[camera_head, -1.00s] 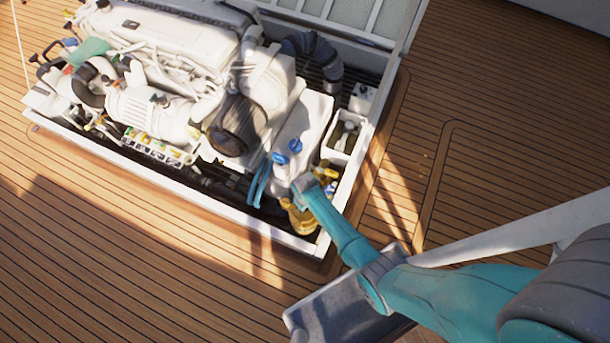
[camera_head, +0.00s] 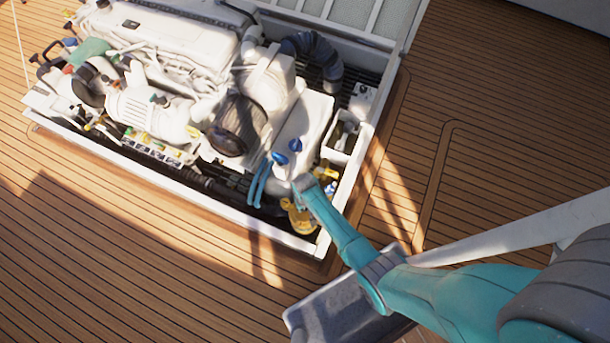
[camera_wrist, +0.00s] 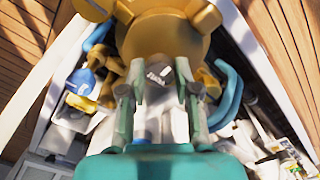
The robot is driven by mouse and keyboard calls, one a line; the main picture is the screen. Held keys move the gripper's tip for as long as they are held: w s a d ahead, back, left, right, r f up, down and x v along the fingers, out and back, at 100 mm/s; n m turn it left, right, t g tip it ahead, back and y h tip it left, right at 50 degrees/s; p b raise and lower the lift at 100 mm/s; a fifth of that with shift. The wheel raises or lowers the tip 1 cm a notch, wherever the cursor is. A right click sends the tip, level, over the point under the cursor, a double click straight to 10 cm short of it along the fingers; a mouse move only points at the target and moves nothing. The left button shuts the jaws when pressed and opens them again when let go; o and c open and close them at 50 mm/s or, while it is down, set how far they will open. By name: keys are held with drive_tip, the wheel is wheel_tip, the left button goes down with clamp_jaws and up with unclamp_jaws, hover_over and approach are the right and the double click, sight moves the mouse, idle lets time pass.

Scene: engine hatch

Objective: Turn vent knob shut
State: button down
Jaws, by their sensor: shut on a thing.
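My gripper (camera_wrist: 158,95) reaches down to the brass-coloured fitting (camera_wrist: 150,35) in the wrist view. In the head view, my gripper (camera_head: 298,187) is at the near right corner of the engine bay, just above the brass fitting (camera_head: 301,217). The knob cannot be made out there.
Two blue caps (camera_head: 280,158) sit on a white tank beside my gripper. Blue hoses (camera_head: 260,183) run to its left. The white hatch rim (camera_head: 322,243) is close below my arm. A white box (camera_head: 345,140) stands to the right.

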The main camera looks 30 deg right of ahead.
drive_tip(key=c, duration=0.8)
unclamp_jaws()
wheel_tip(320, 180, up, 12)
idle(0.4)
